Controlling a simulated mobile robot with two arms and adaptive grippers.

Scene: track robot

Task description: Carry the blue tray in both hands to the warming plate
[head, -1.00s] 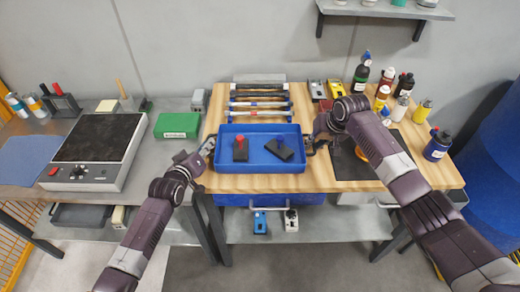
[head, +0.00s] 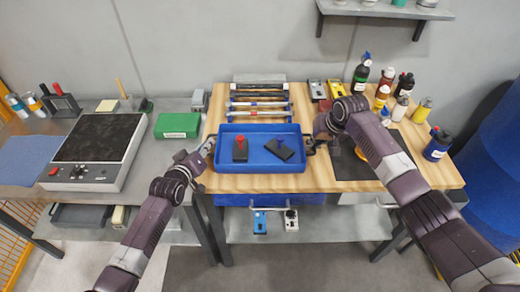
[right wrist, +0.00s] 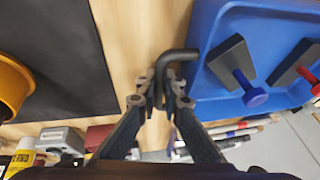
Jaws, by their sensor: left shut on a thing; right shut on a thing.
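The blue tray (head: 262,186) is on or just above the front of the wooden table; I cannot tell which. Two dark blocks lie in it, one with a red knob (head: 240,150) and one with a blue knob (head: 279,149). My left gripper (head: 208,148) is shut at the tray's left handle. My right gripper (head: 314,142) is shut on the right handle; the right wrist view shows its fingers (right wrist: 163,90) around the dark bent handle (right wrist: 178,54) beside the tray. The warming plate (head: 95,138), with a black top and red button, stands on the grey bench at the left.
A green box (head: 178,125) lies on the grey bench between plate and tray. Several tools lie in a rack (head: 258,103) behind the tray. Bottles (head: 362,72) crowd the table's right rear, near a black mat (head: 365,165). A wall shelf (head: 385,10) is above.

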